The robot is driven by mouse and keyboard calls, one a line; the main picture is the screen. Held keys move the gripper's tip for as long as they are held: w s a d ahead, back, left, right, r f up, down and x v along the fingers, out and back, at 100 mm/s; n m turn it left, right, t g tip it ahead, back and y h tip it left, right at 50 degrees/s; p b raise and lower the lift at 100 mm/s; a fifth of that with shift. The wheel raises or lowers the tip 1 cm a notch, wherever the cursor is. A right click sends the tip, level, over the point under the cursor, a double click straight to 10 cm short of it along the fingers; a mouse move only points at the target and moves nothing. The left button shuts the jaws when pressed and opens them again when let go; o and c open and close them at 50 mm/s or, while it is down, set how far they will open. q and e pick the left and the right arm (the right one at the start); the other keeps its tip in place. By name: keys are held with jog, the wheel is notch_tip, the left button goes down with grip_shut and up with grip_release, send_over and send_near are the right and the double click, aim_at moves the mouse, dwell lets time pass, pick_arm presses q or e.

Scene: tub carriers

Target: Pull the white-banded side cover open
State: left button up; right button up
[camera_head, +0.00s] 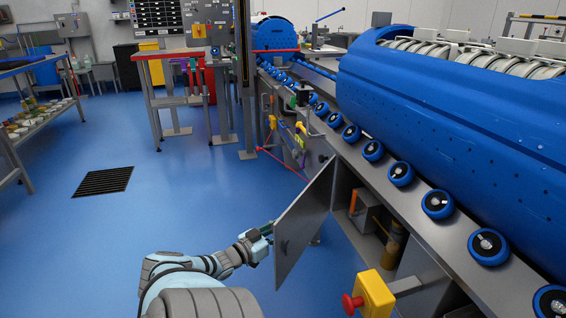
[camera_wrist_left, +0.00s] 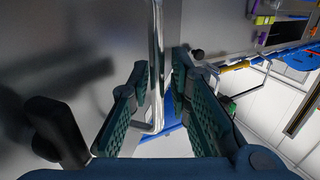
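A plain grey side cover (camera_head: 305,224) stands swung out from the blue machine's base in the head view, with an open compartment behind it. I see no white band on the face in view. My left gripper (camera_head: 262,232) is at the cover's outer left edge. In the left wrist view, its two teal fingers (camera_wrist_left: 160,88) are apart, with a bright metal bar handle (camera_wrist_left: 157,60) between them. I see gaps beside the bar, so the fingers look open around it. A grey panel surface (camera_wrist_left: 80,50) fills the left of that view. My right gripper is not in view.
The compartment holds an amber cylinder (camera_head: 391,243) and a grey box (camera_head: 364,212). A yellow box with a red button (camera_head: 372,295) juts out at the front. Blue rollers (camera_head: 401,174) line the machine's edge. Blue floor (camera_head: 180,210) is clear left of the cover.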

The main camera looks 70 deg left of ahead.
pick_arm(q)
jog(key=v, duration=1.2)
